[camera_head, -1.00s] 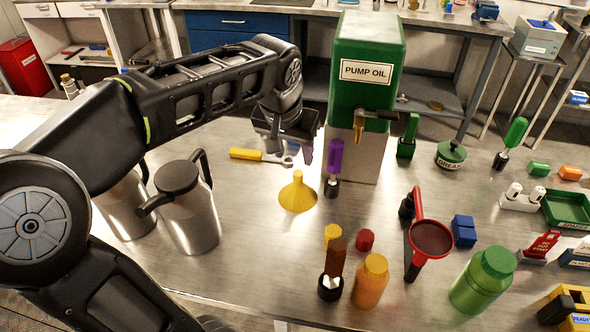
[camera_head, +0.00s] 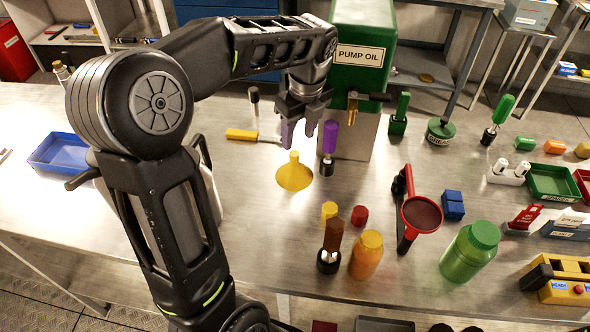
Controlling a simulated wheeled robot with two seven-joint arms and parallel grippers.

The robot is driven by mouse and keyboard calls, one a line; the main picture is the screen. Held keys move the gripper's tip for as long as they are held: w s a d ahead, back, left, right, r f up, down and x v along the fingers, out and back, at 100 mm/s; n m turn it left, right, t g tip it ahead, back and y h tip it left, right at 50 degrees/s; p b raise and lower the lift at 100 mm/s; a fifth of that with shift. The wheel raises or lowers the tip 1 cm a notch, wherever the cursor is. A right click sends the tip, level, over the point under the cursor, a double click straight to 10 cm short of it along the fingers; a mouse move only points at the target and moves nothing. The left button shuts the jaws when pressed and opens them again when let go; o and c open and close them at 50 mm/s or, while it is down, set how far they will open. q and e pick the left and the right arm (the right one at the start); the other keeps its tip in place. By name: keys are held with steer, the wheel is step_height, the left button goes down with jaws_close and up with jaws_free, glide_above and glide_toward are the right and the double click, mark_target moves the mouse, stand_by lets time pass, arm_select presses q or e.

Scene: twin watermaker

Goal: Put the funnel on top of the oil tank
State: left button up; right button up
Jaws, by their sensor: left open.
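The yellow funnel (camera_head: 294,176) stands spout up on the metal table, left of the middle. The oil tank (camera_head: 359,75) is the green box labelled PUMP OIL on a grey base, with a brass tap at its front. My left gripper (camera_head: 299,142) points down just above and behind the funnel's spout, between it and the tank. Its purple-grey fingers are apart and nothing shows between them. I cannot tell if a finger touches the spout. My right gripper is not in view.
A purple-handled tool (camera_head: 328,148) stands close right of the gripper. Steel jugs are mostly hidden behind my arm. A blue tray (camera_head: 59,153) lies far left.

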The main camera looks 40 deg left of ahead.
mark_target(294, 153)
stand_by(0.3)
arm_select(q)
steer(key=shift+a+f, duration=0.2)
steer(key=shift+f, duration=1.05)
steer(key=shift+a+f+p, duration=0.25)
steer(key=shift+f+p, duration=0.1)
steer(key=shift+f, duration=0.95)
steer(key=shift+a+f+p, duration=0.2)
steer(key=shift+f+p, duration=0.1)
steer(key=shift+f, duration=1)
jaws_close()
